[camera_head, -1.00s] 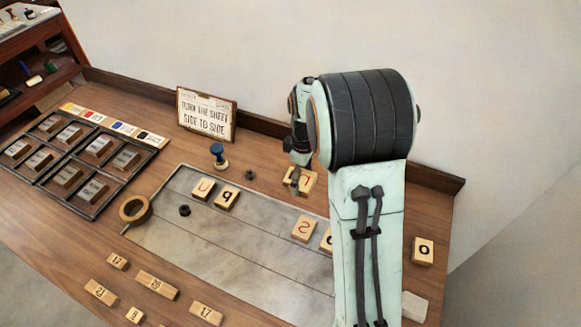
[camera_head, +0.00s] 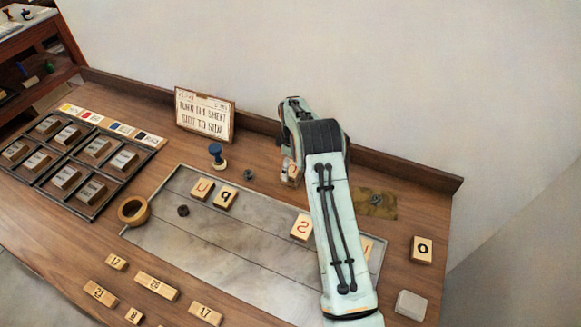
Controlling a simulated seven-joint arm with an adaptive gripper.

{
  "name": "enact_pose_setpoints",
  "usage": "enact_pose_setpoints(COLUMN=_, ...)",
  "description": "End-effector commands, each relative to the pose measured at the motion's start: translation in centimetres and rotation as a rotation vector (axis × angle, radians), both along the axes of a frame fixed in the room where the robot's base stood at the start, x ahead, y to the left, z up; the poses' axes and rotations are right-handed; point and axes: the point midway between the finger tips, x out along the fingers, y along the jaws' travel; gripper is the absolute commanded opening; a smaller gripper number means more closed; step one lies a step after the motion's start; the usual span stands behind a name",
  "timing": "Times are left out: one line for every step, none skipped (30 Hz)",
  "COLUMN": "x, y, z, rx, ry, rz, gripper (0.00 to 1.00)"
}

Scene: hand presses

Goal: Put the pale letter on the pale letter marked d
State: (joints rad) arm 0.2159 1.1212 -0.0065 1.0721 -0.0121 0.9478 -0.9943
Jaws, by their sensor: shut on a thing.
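My gripper (camera_head: 290,176) is above the back of the bench, near the rear edge of the grey slab. It is shut on a small pale block (camera_head: 292,170) with a reddish mark, mostly hidden by the fingers. A pale block with a dark letter like d, q or b (camera_head: 226,198) lies on the slab to its left, beside a pale block with a red u (camera_head: 202,189). A pale block with a red s (camera_head: 301,227) lies on the slab next to my arm. Another pale block (camera_head: 367,246) is partly hidden behind my arm.
A pale block with a dark o (camera_head: 422,249) lies at the right. A blue-topped stamp (camera_head: 217,155) stands behind the slab (camera_head: 230,240).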

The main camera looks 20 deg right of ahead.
Motion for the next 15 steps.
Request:
enact_pose_setpoints(x=-0.01, y=0.00, z=-0.56, rx=0.000, ry=0.000, rz=0.000, gripper=0.31)
enact_pose_setpoints(x=0.01, y=-0.01, z=-0.67, rx=0.000, ry=-0.001, rz=0.000, gripper=0.31)
enact_pose_setpoints(x=0.02, y=-0.01, z=-0.66, rx=-0.001, ry=-0.002, rz=0.000, gripper=0.31)
enact_pose_setpoints(x=0.03, y=-0.01, z=-0.63, rx=-0.001, ry=-0.002, rz=0.000, gripper=0.31)
enact_pose_setpoints(x=0.03, y=-0.01, z=-0.61, rx=-0.001, ry=-0.002, rz=0.000, gripper=0.31)
enact_pose_setpoints(x=0.02, y=-0.01, z=-0.61, rx=-0.001, ry=-0.002, rz=0.000, gripper=0.31)
enact_pose_setpoints(x=0.02, y=-0.01, z=-0.60, rx=-0.001, ry=-0.002, rz=0.000, gripper=0.31)
enact_pose_setpoints(x=0.01, y=-0.01, z=-0.61, rx=-0.001, ry=-0.002, rz=0.000, gripper=0.31)
enact_pose_setpoints(x=0.01, y=-0.01, z=-0.66, rx=0.000, ry=-0.001, rz=0.000, gripper=0.31)
enact_pose_setpoints(x=0.00, y=0.00, z=-0.74, rx=0.000, ry=-0.001, rz=0.000, gripper=0.31)
enact_pose_setpoints(x=0.00, y=0.00, z=-0.83, rx=-0.001, ry=-0.001, rz=0.001, gripper=0.31)
enact_pose_setpoints(x=0.00, y=0.00, z=-0.95, rx=-0.001, ry=-0.001, rz=0.001, gripper=0.31)
enact_pose_setpoints(x=0.01, y=-0.01, z=-0.91, rx=-0.001, ry=-0.002, rz=0.001, gripper=0.74)
enact_pose_setpoints(x=0.01, y=-0.01, z=-0.90, rx=-0.001, ry=-0.002, rz=0.001, gripper=0.83)
enact_pose_setpoints(x=0.01, y=-0.01, z=-0.89, rx=-0.001, ry=-0.002, rz=0.001, gripper=0.90)
